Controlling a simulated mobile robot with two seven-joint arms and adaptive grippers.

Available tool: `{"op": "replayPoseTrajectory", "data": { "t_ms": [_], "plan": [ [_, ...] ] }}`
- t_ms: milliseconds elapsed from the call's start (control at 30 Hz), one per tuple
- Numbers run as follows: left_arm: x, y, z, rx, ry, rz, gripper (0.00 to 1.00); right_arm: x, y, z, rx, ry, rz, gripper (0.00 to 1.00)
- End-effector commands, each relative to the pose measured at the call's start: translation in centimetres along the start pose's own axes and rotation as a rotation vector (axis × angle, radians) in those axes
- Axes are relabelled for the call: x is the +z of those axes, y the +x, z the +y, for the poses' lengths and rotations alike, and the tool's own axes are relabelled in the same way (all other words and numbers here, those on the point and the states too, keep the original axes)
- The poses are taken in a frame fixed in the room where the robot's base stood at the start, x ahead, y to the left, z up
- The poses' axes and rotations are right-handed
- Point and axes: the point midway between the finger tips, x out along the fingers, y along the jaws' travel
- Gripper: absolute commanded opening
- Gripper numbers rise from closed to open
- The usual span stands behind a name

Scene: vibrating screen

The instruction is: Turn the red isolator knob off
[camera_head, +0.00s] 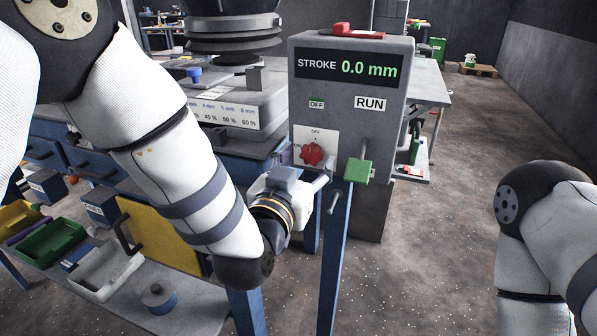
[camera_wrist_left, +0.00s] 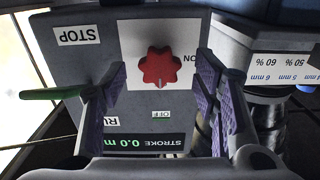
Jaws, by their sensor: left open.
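The red isolator knob (camera_head: 312,154) sits on a white plate (camera_head: 328,138) low on the front of the grey control box (camera_head: 350,88). The plate reads OFF above the knob and ON to its left. I cannot tell for sure which mark the knob points to. My left gripper (camera_head: 306,172) is at the plate, partly in front of it. In the left wrist view, upside down, the red knob (camera_wrist_left: 158,68) shows between the two spread purple-padded fingers of the left gripper (camera_wrist_left: 162,80), with visible gaps on both sides. My right gripper is out of view.
The display (camera_head: 347,68) reads STROKE 0.0 mm. A bench with bins (camera_head: 50,242) stands at lower left. The floor (camera_head: 430,240) on the right is clear.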

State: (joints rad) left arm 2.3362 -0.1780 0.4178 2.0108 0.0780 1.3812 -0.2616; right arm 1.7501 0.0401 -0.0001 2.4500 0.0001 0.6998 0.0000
Motion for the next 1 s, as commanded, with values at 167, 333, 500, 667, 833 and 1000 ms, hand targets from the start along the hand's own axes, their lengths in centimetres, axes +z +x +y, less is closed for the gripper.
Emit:
{"op": "replayPoseTrajectory", "data": {
  "t_ms": [167,333,500,667,833,1000],
  "plan": [
    [0.0,-5.0,0.0,0.002,0.0,-0.004,0.55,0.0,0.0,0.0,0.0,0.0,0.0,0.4],
    [0.0,-8.7,0.0,0.002,-0.001,-0.003,0.55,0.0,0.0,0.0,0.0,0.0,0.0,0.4],
    [-0.1,-10.2,0.0,0.0,0.0,0.0,0.55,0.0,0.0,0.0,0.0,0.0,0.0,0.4],
    [-0.1,-10.3,0.0,0.0,0.0,0.001,0.55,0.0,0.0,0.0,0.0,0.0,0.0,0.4],
    [1.4,-10.4,-0.4,-0.003,-0.007,-0.045,0.55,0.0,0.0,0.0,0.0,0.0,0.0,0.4],
    [13.4,-14.4,-3.2,-0.038,-0.074,-0.45,0.55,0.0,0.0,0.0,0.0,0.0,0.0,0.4]
  ]
}}
